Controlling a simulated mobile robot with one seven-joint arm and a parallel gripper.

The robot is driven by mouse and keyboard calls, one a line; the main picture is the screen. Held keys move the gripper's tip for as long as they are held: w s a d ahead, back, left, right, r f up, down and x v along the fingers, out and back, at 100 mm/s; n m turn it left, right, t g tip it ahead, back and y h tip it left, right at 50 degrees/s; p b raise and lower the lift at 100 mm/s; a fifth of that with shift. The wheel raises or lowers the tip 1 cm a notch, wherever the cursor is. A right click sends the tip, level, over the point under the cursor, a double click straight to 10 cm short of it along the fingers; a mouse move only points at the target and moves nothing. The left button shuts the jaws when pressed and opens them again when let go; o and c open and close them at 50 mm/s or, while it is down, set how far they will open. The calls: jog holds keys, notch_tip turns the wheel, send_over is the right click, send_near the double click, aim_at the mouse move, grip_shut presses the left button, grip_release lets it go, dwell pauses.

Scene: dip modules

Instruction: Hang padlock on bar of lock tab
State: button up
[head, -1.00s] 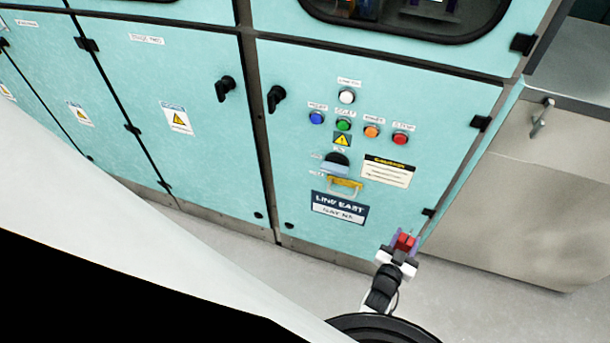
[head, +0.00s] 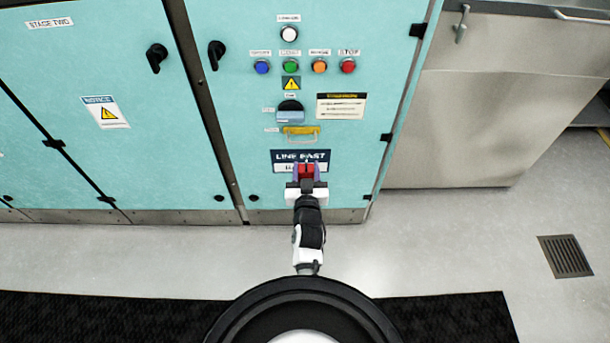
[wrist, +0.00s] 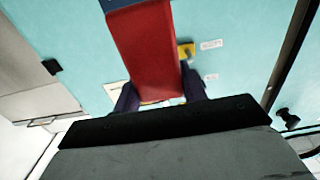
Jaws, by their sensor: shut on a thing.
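The red padlock (head: 307,171) is held between the purple fingers of my gripper (head: 306,168), which is shut on it. In the wrist view the padlock's red body (wrist: 146,48) fills the upper middle, between the two fingers; its shackle cannot be made out. The yellow lock tab (head: 301,130) is on the teal cabinet door, with a thin pale bar hanging along its lower side. In the head view my gripper shows below the tab, over the LINE EAST label, apart from the bar. In the wrist view the tab (wrist: 186,51) is mostly hidden behind the padlock.
A dark rotary switch with a pale blue base (head: 290,112) is just above the tab. Several coloured buttons (head: 290,66) sit higher on the door. Black door handles (head: 216,53) are to the left. A grey cabinet (head: 480,110) stands at right.

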aim_at(306, 134)
jog(key=shift+w, duration=4.35)
jog(key=shift+f+b, duration=0.7)
jog(key=shift+b, duration=0.05)
jog(key=shift+s, duration=0.1)
jog(key=o, duration=1.1)
jog(key=shift+s, duration=0.1)
